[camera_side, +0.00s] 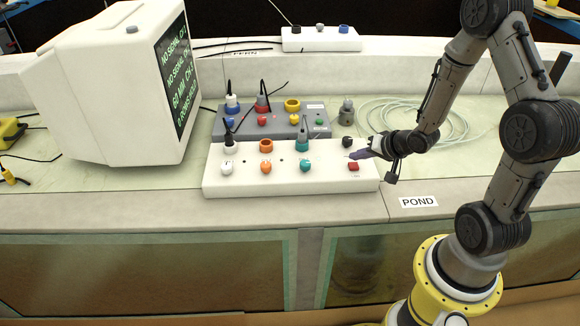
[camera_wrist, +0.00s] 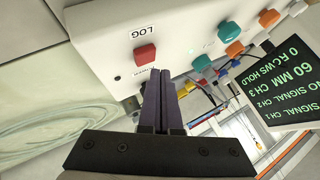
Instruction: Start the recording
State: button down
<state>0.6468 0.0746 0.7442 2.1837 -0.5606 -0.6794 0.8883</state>
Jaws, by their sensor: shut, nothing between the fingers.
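The white control box (camera_side: 300,182) stands at the front of the bench. Its red button (camera_side: 353,166) sits at the right end. In the wrist view the red button (camera_wrist: 145,54) is beside a LOG label (camera_wrist: 144,33), with a small dark red dot (camera_wrist: 117,78) near it. My gripper (camera_side: 356,154) is over the box's right end, between the red button and a black knob (camera_side: 347,142). The purple fingers (camera_wrist: 161,72) are shut and empty. Their tips appear just beside the red button in the wrist view; whether they touch anything cannot be told.
Orange, teal and white controls line the white box. A grey box (camera_side: 258,138) with plugs and cables stands behind it. The monitor (camera_side: 110,80) at left shows "NO SIGNAL" lines, "60 MM CH 3" and "HOLD". A metal weight (camera_side: 346,113) and coiled tubing (camera_side: 410,108) lie behind my gripper.

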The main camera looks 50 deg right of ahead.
aim_at(356, 168)
jog(key=shift+f, duration=0.15)
jog(key=shift+f, duration=0.3)
jog(key=shift+f, duration=0.5)
dwell(0.6)
jog(key=shift+r, duration=0.95)
notch_tip(356, 168, up, 6)
dwell(0.6)
dwell(0.4)
